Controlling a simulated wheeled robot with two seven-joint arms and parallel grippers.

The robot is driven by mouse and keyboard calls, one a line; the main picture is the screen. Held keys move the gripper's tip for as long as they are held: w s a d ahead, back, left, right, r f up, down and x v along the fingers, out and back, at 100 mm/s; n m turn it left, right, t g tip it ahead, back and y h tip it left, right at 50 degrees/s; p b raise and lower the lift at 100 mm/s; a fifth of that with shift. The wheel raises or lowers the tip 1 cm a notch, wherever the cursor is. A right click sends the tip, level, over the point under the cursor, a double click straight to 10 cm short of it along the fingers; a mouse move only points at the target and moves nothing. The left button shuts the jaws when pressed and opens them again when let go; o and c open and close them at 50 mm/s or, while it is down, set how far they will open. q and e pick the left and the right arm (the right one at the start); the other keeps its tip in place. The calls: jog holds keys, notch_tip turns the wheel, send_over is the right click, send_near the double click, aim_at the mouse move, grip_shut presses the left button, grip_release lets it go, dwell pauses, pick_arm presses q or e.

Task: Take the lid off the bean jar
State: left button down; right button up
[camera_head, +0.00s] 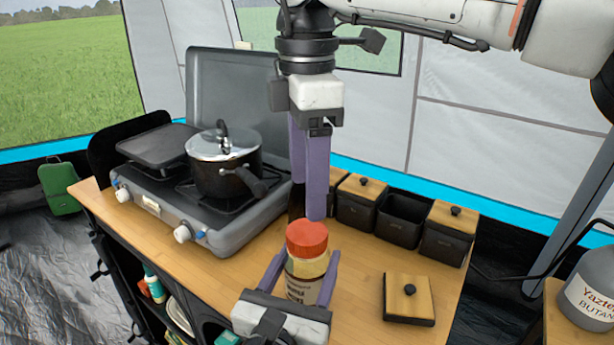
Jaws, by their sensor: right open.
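The bean jar (304,285) is a clear jar with pale contents and a printed label. Its red-orange lid (307,237) is on top, and the jar looks nearly upright. My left gripper (305,258) reaches in from the bottom, with its purple fingers on both sides of the jar body, apparently closed on it. I cannot tell whether the jar's base touches the counter; the gripper hides it. My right gripper (307,208) points down from above, open and empty. Its fingers show nearly edge-on, with the tips just above or behind the lid.
A camping stove (213,236) with a lidded pot (222,178) stands at the left of the wooden counter (235,274). Several black boxes (401,221), some wood-lidded, line the back. A gas bottle (590,285) stands far right.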

aim_at(307, 231)
jog(key=shift+f+m, duration=0.3)
jog(key=shift+f, duration=3.75)
